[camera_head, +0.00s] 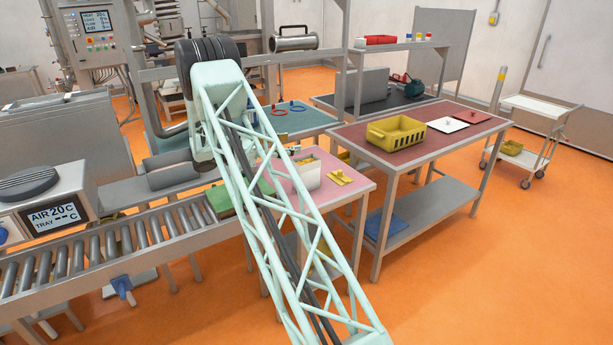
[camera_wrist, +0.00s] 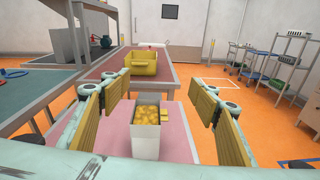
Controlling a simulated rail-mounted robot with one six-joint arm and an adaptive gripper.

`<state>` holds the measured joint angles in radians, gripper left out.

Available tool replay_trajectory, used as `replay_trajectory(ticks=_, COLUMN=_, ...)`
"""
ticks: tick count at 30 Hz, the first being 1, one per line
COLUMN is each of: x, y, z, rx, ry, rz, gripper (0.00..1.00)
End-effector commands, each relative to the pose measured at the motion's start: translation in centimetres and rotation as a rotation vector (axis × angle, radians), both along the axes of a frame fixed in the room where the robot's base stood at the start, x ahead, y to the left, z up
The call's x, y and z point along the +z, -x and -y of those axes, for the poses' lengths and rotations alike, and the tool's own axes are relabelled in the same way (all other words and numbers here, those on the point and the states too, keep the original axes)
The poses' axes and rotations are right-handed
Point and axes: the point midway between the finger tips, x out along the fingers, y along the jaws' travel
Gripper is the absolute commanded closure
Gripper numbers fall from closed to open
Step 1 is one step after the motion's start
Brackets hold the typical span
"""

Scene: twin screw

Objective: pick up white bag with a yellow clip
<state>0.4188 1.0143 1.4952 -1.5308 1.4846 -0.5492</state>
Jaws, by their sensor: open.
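A white, box-shaped bag or container (camera_head: 307,174) stands upright on a pink-topped table (camera_head: 357,190). It also shows in the wrist view (camera_wrist: 146,142), its open top full of yellow pieces. A small flat yellow piece (camera_head: 341,176) lies on the pink top to its right; I cannot tell if it is a clip. No clip is clearly visible on the white container. My gripper (camera_wrist: 160,97) is open and empty, its yellow-padded fingers spread wide to the left and right of the container in the wrist picture.
A roller conveyor (camera_head: 130,241) runs at the left. A green block (camera_head: 228,198) lies at its end. A white cart (camera_head: 533,108) stands far right.

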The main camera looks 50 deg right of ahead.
Motion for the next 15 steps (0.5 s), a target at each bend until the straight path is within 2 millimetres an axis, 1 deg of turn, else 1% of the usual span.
replay_trajectory(ticks=1, x=-0.7, y=-0.2, z=0.6, rx=0.005, ry=0.008, rz=-0.018, gripper=0.44)
replay_trajectory(ticks=6, x=-2.5, y=-0.8, z=2.2, rx=0.022, ry=0.032, rz=-0.069, gripper=0.44)
replay_trajectory(ticks=9, x=-3.2, y=-1.0, z=2.9, rx=0.028, ry=0.043, rz=-0.092, gripper=0.44)
replay_trajectory(ticks=15, x=-4.0, y=-1.3, z=3.5, rx=0.037, ry=0.054, rz=-0.112, gripper=0.44)
